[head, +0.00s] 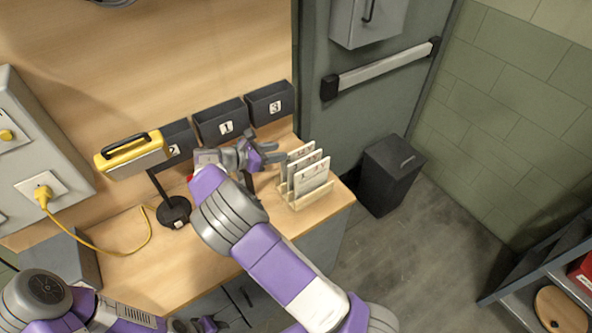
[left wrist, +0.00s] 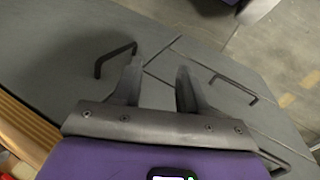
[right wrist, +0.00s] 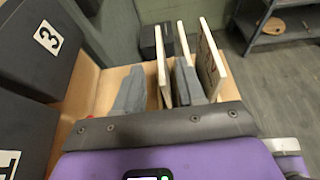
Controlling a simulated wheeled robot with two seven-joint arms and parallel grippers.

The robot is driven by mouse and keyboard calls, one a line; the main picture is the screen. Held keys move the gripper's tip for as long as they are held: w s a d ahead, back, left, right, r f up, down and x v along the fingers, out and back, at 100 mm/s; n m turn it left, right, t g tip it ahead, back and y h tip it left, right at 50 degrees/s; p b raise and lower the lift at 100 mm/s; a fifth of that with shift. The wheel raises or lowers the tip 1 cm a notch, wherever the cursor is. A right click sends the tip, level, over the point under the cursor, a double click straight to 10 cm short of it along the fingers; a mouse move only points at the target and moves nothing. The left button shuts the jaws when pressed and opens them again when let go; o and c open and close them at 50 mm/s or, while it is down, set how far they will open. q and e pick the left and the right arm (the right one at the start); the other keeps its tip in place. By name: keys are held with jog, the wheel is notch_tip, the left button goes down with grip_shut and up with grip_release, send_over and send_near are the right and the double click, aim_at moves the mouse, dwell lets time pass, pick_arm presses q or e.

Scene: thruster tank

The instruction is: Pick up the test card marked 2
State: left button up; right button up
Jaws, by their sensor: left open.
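Several white test cards (head: 311,176) stand upright in a light wooden rack (head: 292,205) at the right end of the workbench. Their marks are too small to read, so I cannot tell which is card 2. My right gripper (head: 270,153) is just left of the rack. In the right wrist view its fingers (right wrist: 158,90) are apart, with the edge of the leftmost card (right wrist: 161,55) showing between them; the right finger overlaps the other cards. My left gripper (left wrist: 158,85) is open and empty, low in front of grey drawer fronts.
Dark bins labelled 2 (head: 180,138), 1 (head: 219,121) and 3 (head: 270,102) line the back wall. A yellow lamp (head: 132,157) on a black stand and a yellow cable (head: 135,246) are left of my right arm. A black box (head: 389,177) stands beyond the bench's right edge.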

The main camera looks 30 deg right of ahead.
aim_at(294, 154)
jog(key=d+f, duration=0.1)
jog(key=d, duration=0.1)
jog(key=d+f+b, duration=0.1)
jog(key=d+f, duration=0.1)
jog(key=d+f+b, duration=0.1)
jog(key=d+f, duration=0.1)
jog(key=d, duration=0.1)
jog(key=shift+w+f, duration=0.25)
jog(key=shift+w, duration=0.15)
pick_arm(q)
notch_tip(294, 154, down, 3)
jog(key=shift+w+f, duration=0.1)
pick_arm(e)
jog(key=shift+c, duration=0.3)
grip_shut()
